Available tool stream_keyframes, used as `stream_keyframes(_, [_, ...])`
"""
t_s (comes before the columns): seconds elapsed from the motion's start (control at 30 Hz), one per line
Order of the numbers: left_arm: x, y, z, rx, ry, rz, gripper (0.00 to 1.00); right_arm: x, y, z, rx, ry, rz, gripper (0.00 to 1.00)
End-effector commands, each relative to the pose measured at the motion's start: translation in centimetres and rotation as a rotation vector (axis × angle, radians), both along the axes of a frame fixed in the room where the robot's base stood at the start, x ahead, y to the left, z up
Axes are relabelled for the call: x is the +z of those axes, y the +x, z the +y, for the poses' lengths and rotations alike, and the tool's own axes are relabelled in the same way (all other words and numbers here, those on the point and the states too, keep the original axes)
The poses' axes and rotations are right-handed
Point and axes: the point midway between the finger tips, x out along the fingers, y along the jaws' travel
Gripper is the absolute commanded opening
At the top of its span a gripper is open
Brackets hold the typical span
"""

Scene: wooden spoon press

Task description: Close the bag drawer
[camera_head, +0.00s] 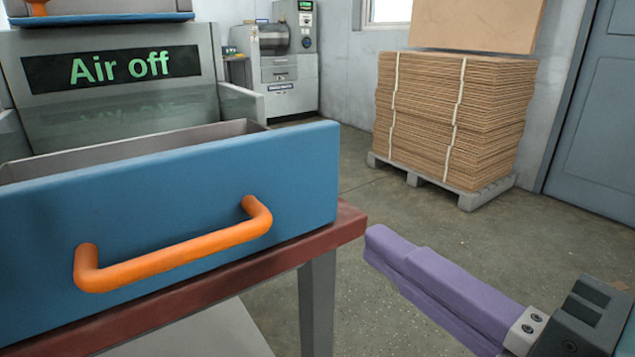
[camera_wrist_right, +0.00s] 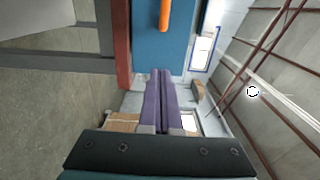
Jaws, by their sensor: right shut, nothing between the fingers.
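The bag drawer (camera_head: 180,195) has a blue front and an orange bar handle (camera_head: 175,248). It stands open, with its grey inside showing behind the front. My right gripper (camera_head: 376,240) has purple fingers that are shut and empty. It is to the right of the drawer and apart from the handle. In the right wrist view the purple fingers (camera_wrist_right: 160,75) point toward the blue drawer front (camera_wrist_right: 160,50), with the orange handle (camera_wrist_right: 165,14) at the top. A gap between fingertips and drawer is hard to judge. My left gripper is not in view.
The drawer sits over a red-brown table edge (camera_head: 350,222) with a grey leg (camera_head: 317,305). A grey machine behind carries an "Air off" display (camera_head: 120,67). A pallet of strapped cardboard (camera_head: 450,115) stands at the back right. Open floor lies between.

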Motion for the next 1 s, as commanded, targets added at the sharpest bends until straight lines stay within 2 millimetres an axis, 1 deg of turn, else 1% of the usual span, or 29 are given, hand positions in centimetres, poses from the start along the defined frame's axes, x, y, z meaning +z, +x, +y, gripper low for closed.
stream_keyframes(0.03, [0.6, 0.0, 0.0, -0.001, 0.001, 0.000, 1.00, 0.5, 1.1, 0.7, -0.003, 0.004, -0.004, 0.00])
stream_keyframes(0.2, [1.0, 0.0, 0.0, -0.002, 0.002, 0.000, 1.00, 0.3, 4.1, 2.8, 0.000, 0.002, -0.003, 0.00])
stream_keyframes(0.3, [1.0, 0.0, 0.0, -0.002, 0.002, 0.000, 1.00, 0.1, 5.5, 3.7, 0.001, 0.002, -0.002, 0.00])
stream_keyframes(0.43, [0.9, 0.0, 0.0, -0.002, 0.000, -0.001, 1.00, 0.0, 6.8, 4.7, 0.002, 0.000, -0.002, 0.00])
stream_keyframes(0.6, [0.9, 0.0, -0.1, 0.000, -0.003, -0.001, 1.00, 0.0, 7.6, 5.2, 0.001, -0.001, -0.003, 0.00])
stream_keyframes(1.0, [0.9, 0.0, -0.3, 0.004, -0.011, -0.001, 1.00, 0.0, 7.7, 5.3, 0.001, -0.002, -0.003, 0.00])
